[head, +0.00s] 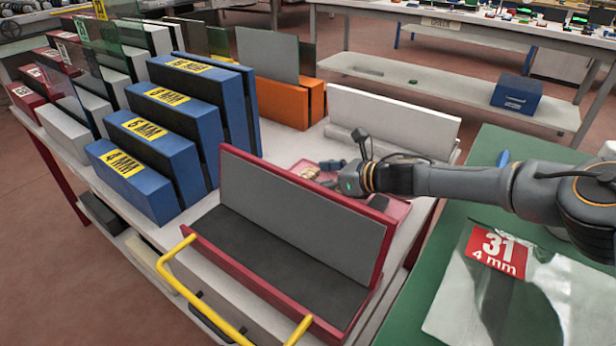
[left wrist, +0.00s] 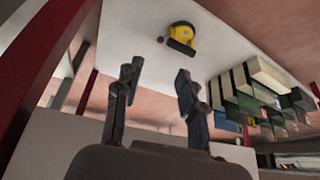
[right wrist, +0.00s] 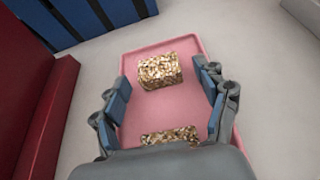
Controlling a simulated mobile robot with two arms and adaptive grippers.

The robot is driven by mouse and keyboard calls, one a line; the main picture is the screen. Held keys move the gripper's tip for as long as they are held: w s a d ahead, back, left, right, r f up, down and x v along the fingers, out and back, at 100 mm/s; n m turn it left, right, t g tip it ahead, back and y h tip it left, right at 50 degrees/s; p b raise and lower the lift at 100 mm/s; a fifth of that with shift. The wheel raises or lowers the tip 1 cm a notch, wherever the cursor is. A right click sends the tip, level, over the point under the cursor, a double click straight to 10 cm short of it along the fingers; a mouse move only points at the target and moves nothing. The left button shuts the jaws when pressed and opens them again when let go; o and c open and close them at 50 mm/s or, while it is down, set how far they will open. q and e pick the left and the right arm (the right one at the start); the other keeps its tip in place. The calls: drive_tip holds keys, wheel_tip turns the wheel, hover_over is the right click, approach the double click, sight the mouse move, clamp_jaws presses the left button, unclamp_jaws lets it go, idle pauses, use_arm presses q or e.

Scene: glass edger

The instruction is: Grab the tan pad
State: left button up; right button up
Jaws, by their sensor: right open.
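A speckled tan pad (right wrist: 160,70) lies on a pink tray (right wrist: 192,47) in the right wrist view. A second speckled tan pad (right wrist: 170,137) lies nearer, partly hidden by my gripper's body. My right gripper (right wrist: 163,82) is open above the tray, its fingers on either side of the space at the farther pad's near end, with nothing gripped. In the head view the right gripper (head: 344,172) hovers over the tray (head: 398,207), with a tan pad (head: 309,172) just left of its fingers. My left gripper (left wrist: 160,72) is open and empty; the head view does not show it.
A red-framed grey rack (head: 305,215) with a yellow handle (head: 183,248) stands in front of the tray. Blue slotted blocks (head: 200,95) stand at left, and a white block (head: 405,122) behind. A green table (head: 420,285) with a labelled glass sheet (head: 490,300) is at right.

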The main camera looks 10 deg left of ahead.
drive_tip(key=c, duration=0.8)
